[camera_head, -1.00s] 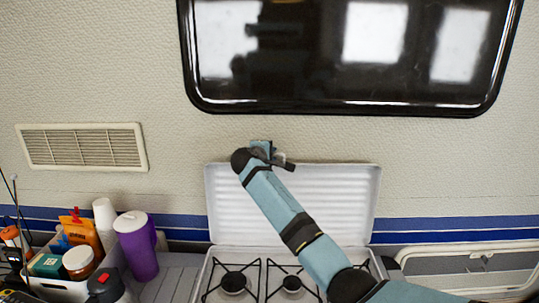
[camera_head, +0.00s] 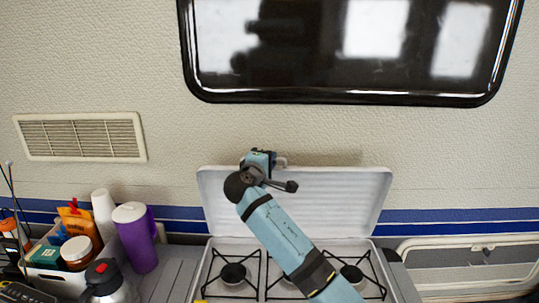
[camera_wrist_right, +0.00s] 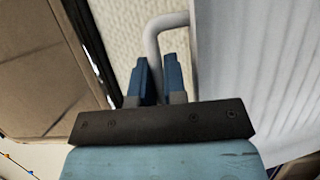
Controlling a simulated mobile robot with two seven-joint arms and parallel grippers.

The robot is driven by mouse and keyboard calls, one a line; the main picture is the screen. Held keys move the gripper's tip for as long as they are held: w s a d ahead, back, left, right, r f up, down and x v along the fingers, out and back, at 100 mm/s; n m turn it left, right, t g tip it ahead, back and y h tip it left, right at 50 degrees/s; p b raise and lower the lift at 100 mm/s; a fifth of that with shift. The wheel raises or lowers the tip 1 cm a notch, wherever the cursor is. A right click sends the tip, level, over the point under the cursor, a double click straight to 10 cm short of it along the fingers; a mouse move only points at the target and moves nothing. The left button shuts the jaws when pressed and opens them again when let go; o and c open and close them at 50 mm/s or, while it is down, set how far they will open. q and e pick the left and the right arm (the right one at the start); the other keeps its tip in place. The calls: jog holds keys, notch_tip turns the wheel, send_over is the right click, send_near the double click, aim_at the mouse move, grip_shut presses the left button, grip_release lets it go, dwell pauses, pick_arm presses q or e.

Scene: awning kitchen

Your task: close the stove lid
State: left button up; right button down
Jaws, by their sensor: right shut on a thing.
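The stove lid (camera_head: 340,205) is a white ribbed panel standing raised behind the burners in the head view. The stove (camera_head: 233,275) below it is white with black grates. My right gripper (camera_head: 270,159) is at the lid's top edge, left of its middle. In the right wrist view its blue fingers (camera_wrist_right: 156,80) are shut on a bent grey handle (camera_wrist_right: 153,38) beside the lid's ribbed face (camera_wrist_right: 250,70). My arm hides part of the lid and the middle burner. My left gripper is not in view.
A purple pitcher (camera_head: 138,238), a white cup (camera_head: 104,214) and a bin (camera_head: 60,284) of jars and packets stand left of the stove. A silver flask (camera_head: 108,284) is in front of them. A dark window (camera_head: 340,45) is above. The wall is close behind the lid.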

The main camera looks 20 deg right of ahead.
pick_arm(q)
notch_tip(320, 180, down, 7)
jog(key=b, duration=0.7)
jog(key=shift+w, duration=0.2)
pick_arm(e)
jog(key=s+a+f+t+h, duration=0.1)
jog(key=s+a+f, duration=0.1)
jog(key=s, duration=0.3)
jog(key=s+a+f+m+t+h, duration=0.1)
jog(key=s+a, duration=0.1)
jog(key=s, duration=0.2)
jog(key=shift+s+a+f+m+h, duration=0.3)
jog(key=shift+s+a+f+h, duration=0.05)
jog(key=shift+h, duration=0.05)
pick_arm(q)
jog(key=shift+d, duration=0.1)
